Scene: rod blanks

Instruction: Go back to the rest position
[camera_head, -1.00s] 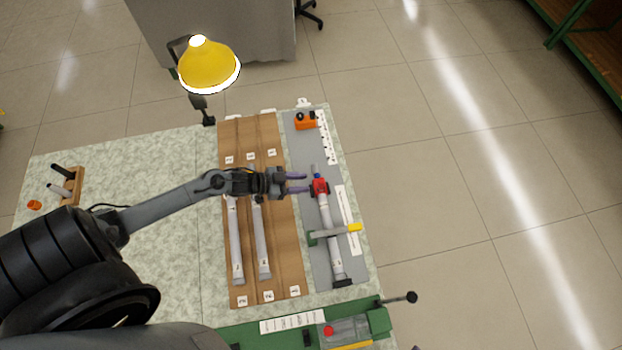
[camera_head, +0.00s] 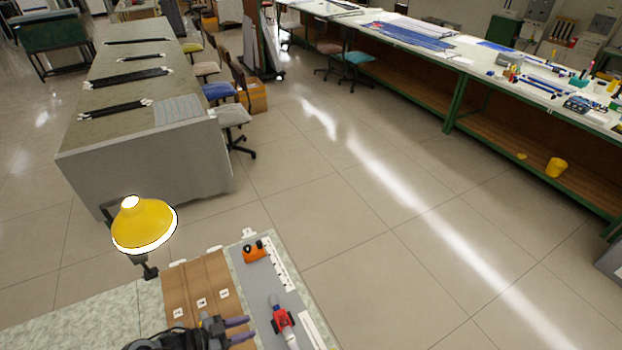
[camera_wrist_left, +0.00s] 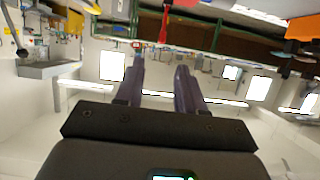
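My left gripper (camera_head: 248,328) is at the bottom edge of the head view, over the brown grooved board (camera_head: 187,281) and left of a red clamp-like piece (camera_head: 283,320). Its two purple-grey fingers stand apart with nothing between them. The left wrist view also shows the open fingers (camera_wrist_left: 159,78). The red piece sits on a rod on the grey strip (camera_head: 259,292); the frame cuts off the rod's lower part. The rods on the brown board are out of view. My right gripper is not in view.
A yellow lamp (camera_head: 145,227) stands at the bench's far edge. An orange device (camera_head: 253,252) lies at the grey strip's far end. A grey table (camera_head: 150,165), chairs and a long workbench (camera_head: 480,130) stand beyond. The floor between is clear.

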